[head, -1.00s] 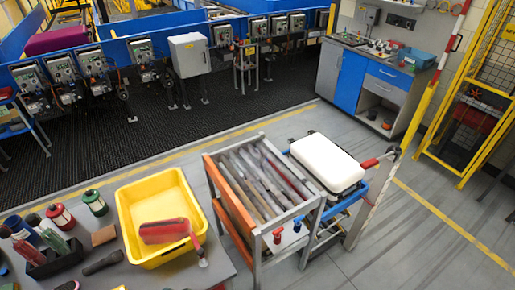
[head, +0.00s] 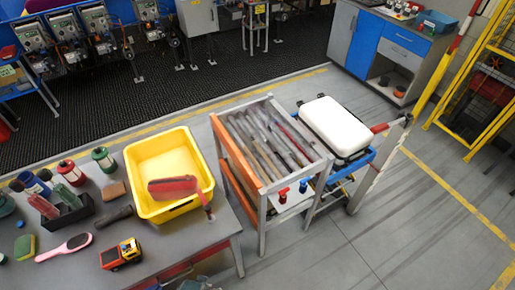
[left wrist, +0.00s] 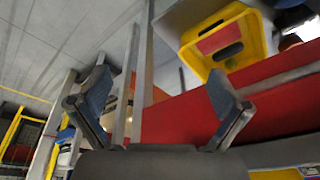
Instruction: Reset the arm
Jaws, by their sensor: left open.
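My left gripper (left wrist: 157,90) shows in the left wrist view with its two dark fingers spread wide and nothing between them. It is close to a red panel (left wrist: 185,120), which fills the middle of that view behind the right finger. I cannot tell whether the finger touches the panel. In the head view neither gripper shows clearly. My right gripper is in no view.
A grey table (head: 165,238) holds a yellow bin (head: 137,170) with a red-headed brush (head: 172,188) across it, a toy truck (head: 121,254) and a pink brush (head: 64,247). A metal-framed cart (head: 263,225) stands right of it. The floor (head: 385,240) at the right is clear.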

